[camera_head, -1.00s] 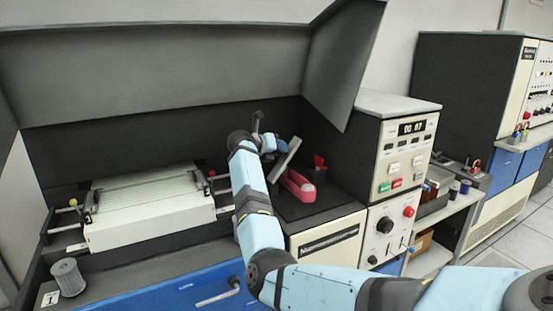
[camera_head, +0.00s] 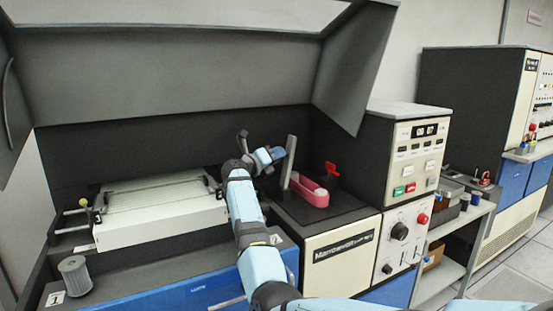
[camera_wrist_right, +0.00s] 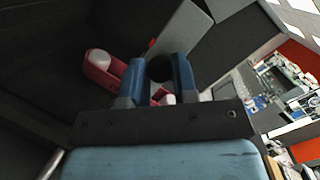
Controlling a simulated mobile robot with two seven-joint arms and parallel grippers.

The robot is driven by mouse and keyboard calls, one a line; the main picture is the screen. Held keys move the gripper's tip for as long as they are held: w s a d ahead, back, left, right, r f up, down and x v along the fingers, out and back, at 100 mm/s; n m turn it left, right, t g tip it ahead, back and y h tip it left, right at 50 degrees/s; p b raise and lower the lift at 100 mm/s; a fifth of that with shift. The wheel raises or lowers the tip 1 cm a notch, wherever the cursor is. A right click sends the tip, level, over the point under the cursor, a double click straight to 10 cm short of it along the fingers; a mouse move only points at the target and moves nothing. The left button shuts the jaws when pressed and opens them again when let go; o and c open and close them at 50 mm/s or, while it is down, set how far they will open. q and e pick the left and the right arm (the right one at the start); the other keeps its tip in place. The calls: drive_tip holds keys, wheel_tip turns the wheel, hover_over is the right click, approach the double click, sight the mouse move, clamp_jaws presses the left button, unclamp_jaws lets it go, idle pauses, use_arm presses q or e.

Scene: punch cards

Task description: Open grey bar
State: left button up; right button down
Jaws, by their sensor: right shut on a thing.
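The grey bar (camera_head: 289,162) stands nearly upright beside the pink holder (camera_head: 309,190) on the dark top of the machine. My right gripper (camera_head: 270,157) reaches it from the left. In the right wrist view the bar (camera_wrist_right: 185,38) lies just beyond the blue fingers (camera_wrist_right: 158,75), which are closed around a dark round part in front of it. Just how this part joins the bar is hard to see. My left gripper is not in view.
A red lever (camera_head: 331,170) stands right of the pink holder. A cream control cabinet (camera_head: 417,165) is on the right. A paper tray (camera_head: 160,210) is at the left. A grey hood (camera_head: 170,75) hangs over the back. A grey cylinder (camera_head: 75,277) sits front left.

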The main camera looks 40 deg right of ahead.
drive_tip(key=c, duration=0.9)
unclamp_jaws()
drive_tip(key=shift+s+a+f+b, duration=0.1)
drive_tip(key=shift+a+f+b, duration=0.1)
drive_tip(key=shift+a, duration=2.1)
drive_tip(key=shift+s+a+f+b, duration=0.1)
drive_tip(key=shift+a+f, duration=0.1)
drive_tip(key=shift+a, duration=2.1)
drive_tip(key=shift+s+a+f+b, duration=0.1)
drive_tip(key=shift+a+f, duration=0.1)
drive_tip(key=shift+a, duration=2.1)
drive_tip(key=shift+f, duration=0.1)
